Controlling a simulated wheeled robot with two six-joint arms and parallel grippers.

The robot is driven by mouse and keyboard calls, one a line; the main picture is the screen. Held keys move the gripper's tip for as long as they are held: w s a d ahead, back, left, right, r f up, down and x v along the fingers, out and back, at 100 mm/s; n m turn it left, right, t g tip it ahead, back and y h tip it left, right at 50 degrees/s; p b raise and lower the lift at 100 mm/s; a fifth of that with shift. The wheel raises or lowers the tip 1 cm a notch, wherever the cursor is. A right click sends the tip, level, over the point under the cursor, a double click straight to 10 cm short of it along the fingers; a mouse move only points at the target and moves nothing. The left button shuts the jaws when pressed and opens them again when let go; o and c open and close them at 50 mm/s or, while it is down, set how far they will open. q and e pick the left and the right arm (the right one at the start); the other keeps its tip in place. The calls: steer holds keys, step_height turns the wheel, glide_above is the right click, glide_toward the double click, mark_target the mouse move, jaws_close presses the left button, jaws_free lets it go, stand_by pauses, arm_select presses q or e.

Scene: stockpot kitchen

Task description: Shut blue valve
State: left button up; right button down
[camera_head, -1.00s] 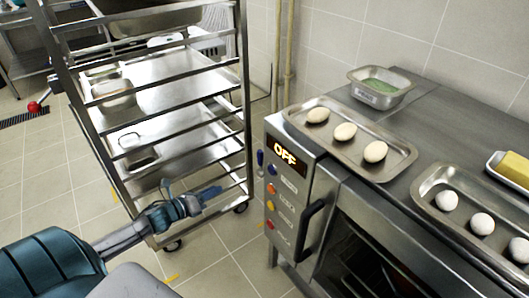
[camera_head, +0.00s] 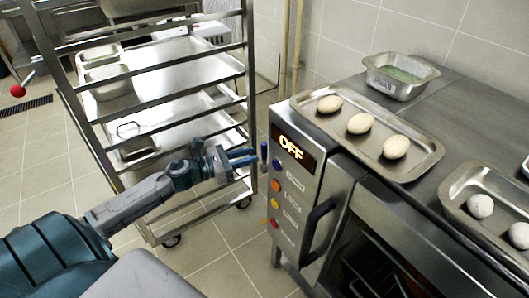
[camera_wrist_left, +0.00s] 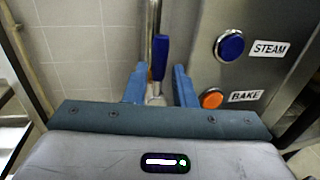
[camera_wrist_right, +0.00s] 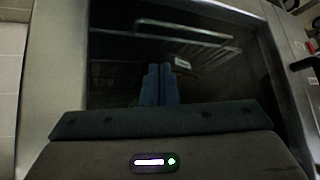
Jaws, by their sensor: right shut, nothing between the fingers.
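The blue valve (camera_head: 264,155) is a small upright blue lever at the left side of the oven. In the left wrist view the blue lever (camera_wrist_left: 160,57) stands upright between the fingers, in front of a metal pipe. My left gripper (camera_head: 250,157) is open and close to the lever, with its fingers pointing at it. In the left wrist view its two blue fingers (camera_wrist_left: 158,86) lie on either side of the lever, apart from each other; contact is not visible. My right gripper (camera_wrist_right: 161,84) is shut and empty in front of the dark oven glass. It is not in the head view.
The oven (camera_head: 310,190) has an OFF display, coloured buttons and a black door handle (camera_head: 317,232). A metal rack trolley (camera_head: 190,75) stands behind my left arm. A red ball-ended lever (camera_head: 18,90) is far left.

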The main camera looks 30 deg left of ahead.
mark_target(265, 156)
arm_select(q)
steer(key=shift+p+x, duration=0.8)
steer(key=shift+x, duration=2.1)
jaws_close()
